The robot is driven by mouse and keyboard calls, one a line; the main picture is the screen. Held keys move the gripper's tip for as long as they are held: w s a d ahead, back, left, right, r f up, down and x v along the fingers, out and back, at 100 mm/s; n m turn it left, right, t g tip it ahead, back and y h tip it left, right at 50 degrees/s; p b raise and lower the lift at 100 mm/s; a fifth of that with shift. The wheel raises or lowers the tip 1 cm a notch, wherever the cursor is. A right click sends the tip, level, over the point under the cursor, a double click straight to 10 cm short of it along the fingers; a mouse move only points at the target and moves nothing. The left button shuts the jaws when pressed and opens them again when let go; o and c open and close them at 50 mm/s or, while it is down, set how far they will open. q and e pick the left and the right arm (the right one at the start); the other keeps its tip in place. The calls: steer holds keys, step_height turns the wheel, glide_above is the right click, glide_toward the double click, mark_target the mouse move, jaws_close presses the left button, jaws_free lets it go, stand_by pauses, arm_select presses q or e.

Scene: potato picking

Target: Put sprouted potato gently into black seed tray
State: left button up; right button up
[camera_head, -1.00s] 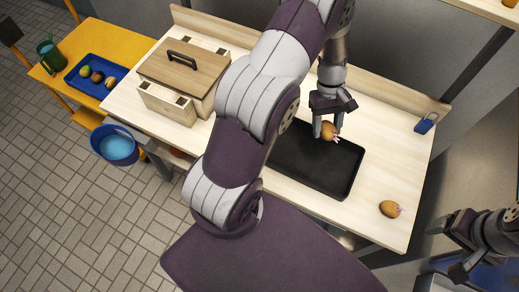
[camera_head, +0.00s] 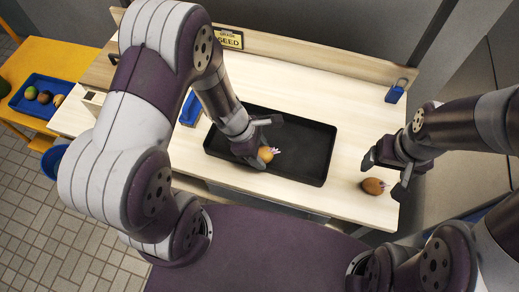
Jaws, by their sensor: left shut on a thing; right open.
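The black seed tray (camera_head: 305,152) lies on the light wooden workbench. My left gripper (camera_head: 260,148) is shut on a brown sprouted potato (camera_head: 266,154) with pinkish sprouts, inside the tray's outline toward its front side. The arm partly hides the grip, and I cannot tell whether the potato touches the tray floor. A second sprouted potato (camera_head: 373,186) lies on the bench to the right of the tray. My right gripper (camera_head: 386,172) is open close to this potato, with fingers above it and to its right.
A blue padlock-like object (camera_head: 395,92) stands at the back right of the bench. A blue tray with several round items (camera_head: 40,97) lies on the yellow table at left. A blue item (camera_head: 191,108) is left of the black tray.

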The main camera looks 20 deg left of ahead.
arm_select(q)
steer(key=shift+f, duration=0.15)
steer(key=o, duration=1.1)
steer(key=shift+o, duration=0.2)
steer(key=p+v, duration=0.3)
steer(key=v, duration=0.9)
steer(key=shift+r+p, duration=0.4)
